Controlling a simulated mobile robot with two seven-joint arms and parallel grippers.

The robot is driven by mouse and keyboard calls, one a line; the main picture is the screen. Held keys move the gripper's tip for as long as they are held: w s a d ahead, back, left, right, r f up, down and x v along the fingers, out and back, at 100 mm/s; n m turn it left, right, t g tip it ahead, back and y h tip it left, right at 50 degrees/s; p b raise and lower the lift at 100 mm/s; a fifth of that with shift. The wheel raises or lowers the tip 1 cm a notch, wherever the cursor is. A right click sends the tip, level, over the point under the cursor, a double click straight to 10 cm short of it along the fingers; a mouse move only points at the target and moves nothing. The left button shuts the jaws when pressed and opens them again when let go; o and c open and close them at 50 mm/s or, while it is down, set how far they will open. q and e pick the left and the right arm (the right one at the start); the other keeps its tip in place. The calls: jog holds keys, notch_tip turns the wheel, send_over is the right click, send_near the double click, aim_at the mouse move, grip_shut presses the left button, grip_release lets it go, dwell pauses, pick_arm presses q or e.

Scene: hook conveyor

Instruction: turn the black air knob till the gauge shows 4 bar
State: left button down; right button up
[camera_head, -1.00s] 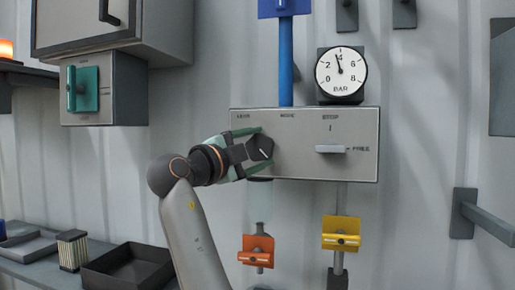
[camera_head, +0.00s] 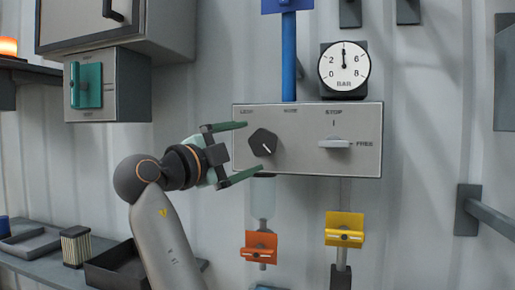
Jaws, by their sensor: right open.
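The black knob (camera_head: 263,143) sits on the left part of the grey control panel (camera_head: 300,160), its white mark pointing to the lower right. The round white gauge (camera_head: 344,67) stands on top of the panel at the right. Its black needle points straight up, where the 4 belongs between 2 and 6. My right gripper (camera_head: 243,150) is open, one finger above and one below the knob's left side, apart from it. Nothing is between the fingers at their bases. My left gripper is not in view.
A grey lever (camera_head: 336,143) marked STOP and FREE is on the panel's right. Orange (camera_head: 260,246) and yellow (camera_head: 344,229) clips hang below. A blue strip (camera_head: 288,58) rises above. A shelf with dark trays (camera_head: 118,266) is at lower left.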

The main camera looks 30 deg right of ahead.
jog(key=v, duration=0.7)
jog(key=shift+b, duration=0.35)
jog(key=shift+a, duration=0.15)
